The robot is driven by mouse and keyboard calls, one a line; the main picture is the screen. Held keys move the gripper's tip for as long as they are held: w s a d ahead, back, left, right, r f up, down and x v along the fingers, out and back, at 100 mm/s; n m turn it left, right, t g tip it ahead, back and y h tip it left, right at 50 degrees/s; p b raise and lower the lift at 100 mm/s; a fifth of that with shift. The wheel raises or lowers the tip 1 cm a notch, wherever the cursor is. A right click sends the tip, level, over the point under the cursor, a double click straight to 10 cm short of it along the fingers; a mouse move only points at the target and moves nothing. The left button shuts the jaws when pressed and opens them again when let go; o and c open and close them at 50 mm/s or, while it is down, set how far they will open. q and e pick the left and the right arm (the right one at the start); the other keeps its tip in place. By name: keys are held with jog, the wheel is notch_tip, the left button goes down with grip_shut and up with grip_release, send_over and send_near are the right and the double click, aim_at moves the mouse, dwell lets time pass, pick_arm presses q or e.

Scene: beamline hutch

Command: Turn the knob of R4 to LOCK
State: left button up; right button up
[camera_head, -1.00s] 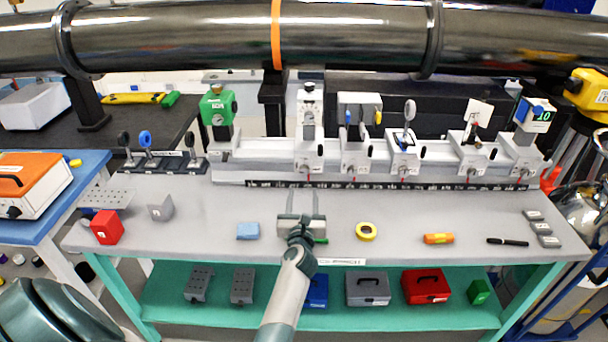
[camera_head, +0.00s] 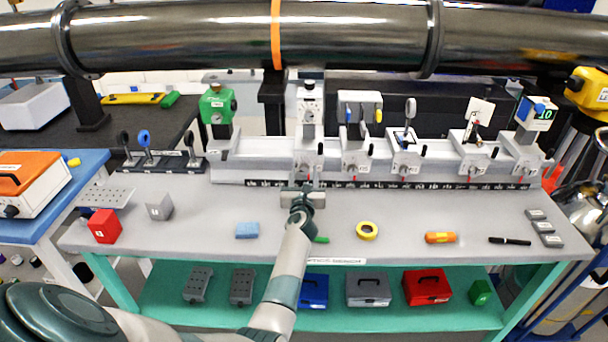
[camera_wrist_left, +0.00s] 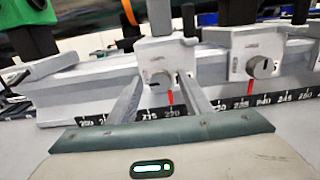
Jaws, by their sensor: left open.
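A rail (camera_head: 260,160) on the grey bench carries several pale carriages with front knobs. My left gripper (camera_head: 306,173) is open, its two fingers pointing at the leftmost carriage (camera_head: 307,152). In the left wrist view its fingers (camera_wrist_left: 162,92) stand on either side of that carriage's round grey knob (camera_wrist_left: 157,78), with no clear contact. A red pointer line shows below the knob. The neighbouring carriage has a similar knob (camera_wrist_left: 262,67), right of the fingers. The carriage labels are too small to read, so I cannot tell which is R4. My right gripper is out of view.
A green device (camera_head: 217,105) stands left of the carriages. A large dark pipe (camera_head: 350,38) crosses above.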

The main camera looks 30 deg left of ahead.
pick_arm(q)
jog(key=shift+c, duration=0.3)
jog(key=c, duration=1)
jog(key=shift+m, duration=0.5)
jog(key=m+p, duration=0.1)
jog(key=m, duration=0.1)
jog(key=shift+r+m+p, duration=0.1)
jog(key=shift+m+p, duration=0.2)
jog(key=shift+p, duration=0.1)
jog(key=m+p, duration=0.2)
jog(key=m, duration=0.3)
jog(key=m+p, duration=0.2)
jog(key=m, duration=0.3)
jog(key=shift+m, duration=0.4)
jog(key=shift+f+m+p, duration=0.2)
jog(key=shift+m+p, duration=0.5)
jog(key=shift+m, duration=1.2)
